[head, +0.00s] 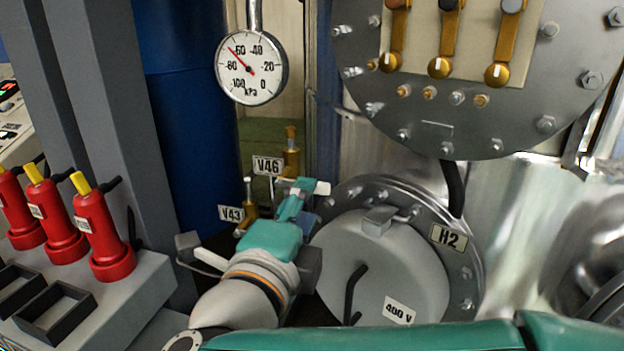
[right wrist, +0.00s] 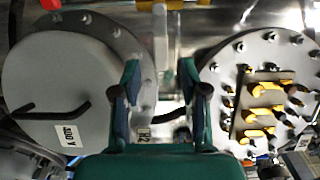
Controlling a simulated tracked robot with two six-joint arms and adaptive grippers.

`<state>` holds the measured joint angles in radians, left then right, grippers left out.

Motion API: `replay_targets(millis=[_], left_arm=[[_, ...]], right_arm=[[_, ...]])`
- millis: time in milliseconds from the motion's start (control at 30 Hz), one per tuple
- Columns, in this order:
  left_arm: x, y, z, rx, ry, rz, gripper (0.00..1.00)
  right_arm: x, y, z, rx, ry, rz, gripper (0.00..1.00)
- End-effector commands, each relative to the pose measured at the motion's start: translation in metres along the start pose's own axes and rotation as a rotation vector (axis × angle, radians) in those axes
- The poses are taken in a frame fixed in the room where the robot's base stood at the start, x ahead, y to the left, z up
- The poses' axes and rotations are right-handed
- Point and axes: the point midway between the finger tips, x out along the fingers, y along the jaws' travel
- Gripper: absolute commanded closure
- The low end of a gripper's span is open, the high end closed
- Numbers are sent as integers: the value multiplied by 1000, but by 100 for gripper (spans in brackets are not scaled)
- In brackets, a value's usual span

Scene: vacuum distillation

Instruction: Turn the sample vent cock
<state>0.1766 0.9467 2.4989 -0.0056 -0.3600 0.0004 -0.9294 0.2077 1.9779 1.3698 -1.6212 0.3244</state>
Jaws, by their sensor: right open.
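No label reads "sample vent", so I cannot tell which cock it is. In the head view, a brass cock (head: 291,158) stands by the tag V46 (head: 268,166). A second brass cock (head: 249,208) stands by the tag V43 (head: 231,213). My right gripper (head: 303,188) has its teal fingertips just below and beside the V46 cock; contact cannot be judged. In the right wrist view its two fingers (right wrist: 160,90) are apart with nothing between them. My left gripper is not in view.
A pressure gauge (head: 251,68) hangs above the tagged cocks. The H2 heater flange (head: 376,262) lies just right of my gripper. Several red bottles (head: 98,235) stand on a grey rack at left, beside a grey post (head: 105,120) and a blue drum (head: 190,130).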

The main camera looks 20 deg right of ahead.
Motion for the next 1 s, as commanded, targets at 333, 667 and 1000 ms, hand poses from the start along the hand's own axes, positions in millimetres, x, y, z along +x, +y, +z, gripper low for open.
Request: replay_targets(millis=[333, 667, 1000], left_arm=[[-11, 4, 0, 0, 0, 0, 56], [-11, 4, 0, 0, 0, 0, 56], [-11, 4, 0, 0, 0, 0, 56]], right_arm=[[50, 0, 0, -1, 1, 0, 56], [56, 0, 1, -1, -3, 0, 56], [55, 1, 1, -1, -3, 1, 100]])
